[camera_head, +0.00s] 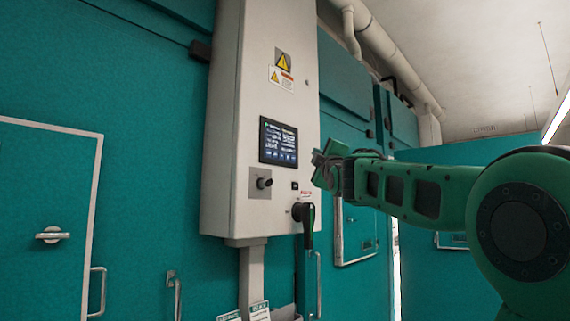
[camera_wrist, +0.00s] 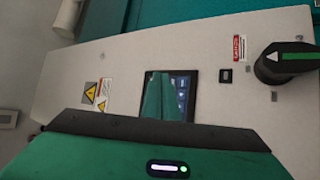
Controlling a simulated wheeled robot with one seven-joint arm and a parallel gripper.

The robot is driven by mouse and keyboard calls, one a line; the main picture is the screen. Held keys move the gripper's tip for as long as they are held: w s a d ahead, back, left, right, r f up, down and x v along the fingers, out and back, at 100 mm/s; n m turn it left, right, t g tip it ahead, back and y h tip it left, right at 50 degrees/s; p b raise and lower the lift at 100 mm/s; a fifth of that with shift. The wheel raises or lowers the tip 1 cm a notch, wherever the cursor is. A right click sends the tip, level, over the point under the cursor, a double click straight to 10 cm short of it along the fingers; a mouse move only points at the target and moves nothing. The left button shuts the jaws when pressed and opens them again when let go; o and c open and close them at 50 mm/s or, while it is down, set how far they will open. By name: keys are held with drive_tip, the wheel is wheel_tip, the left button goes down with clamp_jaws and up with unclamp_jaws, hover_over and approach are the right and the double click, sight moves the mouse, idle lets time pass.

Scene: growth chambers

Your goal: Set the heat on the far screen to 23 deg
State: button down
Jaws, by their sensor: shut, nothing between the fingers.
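A dark touch screen (camera_head: 278,142) with small white text and a row of blue icons is set in a light grey control cabinet (camera_head: 225,130). I cannot read its values. My gripper (camera_head: 322,168) is shut and empty, just right of the screen's lower right edge in the head view, in front of the cabinet. Any gap to the cabinet is hard to judge.
Below the screen are a black knob (camera_head: 264,183) and a black rotary handle (camera_head: 304,213), close under my gripper. Warning labels (camera_head: 282,70) are above the screen. Teal chamber walls and a door (camera_head: 45,220) with handles stand left. Pipes (camera_head: 385,50) run overhead.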

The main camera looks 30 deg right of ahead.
sight(287, 157)
drive_tip(key=shift+w+a, duration=0.5)
drive_tip(key=shift+w, duration=0.9)
drive_tip(key=shift+w+a, duration=0.55)
drive_tip(key=shift+w, duration=0.85)
drive_tip(key=shift+w+a, duration=0.5)
drive_tip(key=shift+w, duration=0.9)
drive_tip(key=shift+w+a, duration=0.1)
drive_tip(key=shift+w, duration=0.1)
drive_tip(key=shift+w+a, duration=0.1)
drive_tip(key=shift+w, duration=0.25)
drive_tip(key=shift+s, duration=0.1)
drive_tip(key=shift+s+d, duration=0.25)
drive_tip(key=shift+s, duration=0.35)
